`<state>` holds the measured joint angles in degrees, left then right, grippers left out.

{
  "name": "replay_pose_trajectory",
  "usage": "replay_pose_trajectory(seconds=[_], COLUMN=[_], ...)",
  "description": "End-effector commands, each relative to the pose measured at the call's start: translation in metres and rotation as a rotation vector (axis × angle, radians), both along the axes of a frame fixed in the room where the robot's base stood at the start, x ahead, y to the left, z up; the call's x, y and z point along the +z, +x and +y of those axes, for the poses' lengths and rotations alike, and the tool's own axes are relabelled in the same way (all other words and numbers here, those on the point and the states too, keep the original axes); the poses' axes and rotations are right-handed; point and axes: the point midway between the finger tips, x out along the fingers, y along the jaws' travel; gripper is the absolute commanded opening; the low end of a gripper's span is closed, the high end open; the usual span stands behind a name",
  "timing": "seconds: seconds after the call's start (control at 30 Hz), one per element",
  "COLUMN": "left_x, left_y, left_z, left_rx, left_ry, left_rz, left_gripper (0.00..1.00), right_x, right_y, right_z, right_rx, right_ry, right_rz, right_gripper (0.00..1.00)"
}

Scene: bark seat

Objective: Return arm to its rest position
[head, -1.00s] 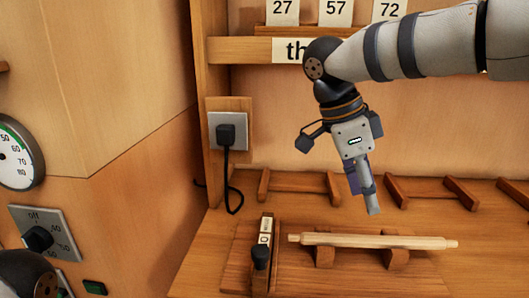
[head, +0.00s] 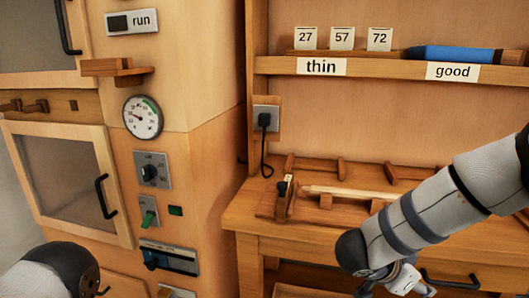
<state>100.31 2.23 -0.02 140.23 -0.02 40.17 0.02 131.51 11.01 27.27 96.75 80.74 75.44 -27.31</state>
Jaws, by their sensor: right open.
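My right arm comes in from the right edge, slanting down to the left in front of the workbench. My right gripper (head: 405,282) is at the bottom edge of the head view, below and in front of the bench top. Only its upper part shows; its fingertips are cut off, and I see nothing held. My left arm shows only as a grey and black joint in the bottom left corner; its gripper is out of view.
A wooden rod (head: 345,193) lies on supports on the workbench (head: 262,238). A blue cylinder (head: 455,55) lies on the shelf above "good". At left are a dial (head: 142,117), knob (head: 150,173), green switch (head: 149,217) and cabinet door (head: 70,180).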

Motion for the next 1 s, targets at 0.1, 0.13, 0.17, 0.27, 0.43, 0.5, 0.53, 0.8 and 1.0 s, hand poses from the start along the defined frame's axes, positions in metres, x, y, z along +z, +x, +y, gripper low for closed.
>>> replay_pose_trajectory(seconds=[0.1, 0.13, 0.17, 0.27, 0.43, 0.5, 0.53, 0.8, 1.0], left_x=[0.005, 0.006, 0.007, 0.009, 0.011, 0.012, 0.012, 0.012, 0.012], left_y=[0.004, 0.004, 0.004, 0.006, 0.009, 0.010, 0.010, 0.010, 0.010], left_z=[0.000, 0.000, 0.000, 0.000, 0.000, 0.000, 0.000, 0.000, 0.000], left_rx=[0.000, 0.000, 0.000, 0.001, 0.001, 0.001, 0.001, 0.001, 0.001], left_ry=[0.000, 0.000, 0.000, 0.000, 0.000, 0.000, 0.000, 0.000, 0.000], left_rz=[-0.013, -0.015, -0.017, -0.024, -0.034, -0.036, -0.037, -0.037, -0.037], left_gripper=[0.44, 0.44, 0.44, 0.44, 0.44, 0.44, 0.44, 0.44, 0.44], right_x=[-0.093, -0.115, -0.134, -0.184, -0.211, -0.208, -0.205, -0.194, -0.195], right_y=[-0.046, -0.064, -0.084, -0.167, -0.317, -0.363, -0.378, -0.423, -0.421], right_z=[0.015, 0.022, 0.029, 0.051, 0.072, 0.076, 0.077, 0.080, 0.081], right_rx=[0.398, 0.488, 0.570, 0.793, 1.013, 1.058, 1.070, 1.104, 1.105], right_ry=[-0.007, 0.018, 0.050, 0.190, 0.463, 0.551, 0.583, 0.678, 0.676], right_rz=[0.152, 0.201, 0.254, 0.446, 0.769, 0.869, 0.903, 1.003, 1.000], right_gripper=[0.44, 0.44, 0.44, 0.44, 0.44, 0.44, 0.44, 0.44, 0.44])
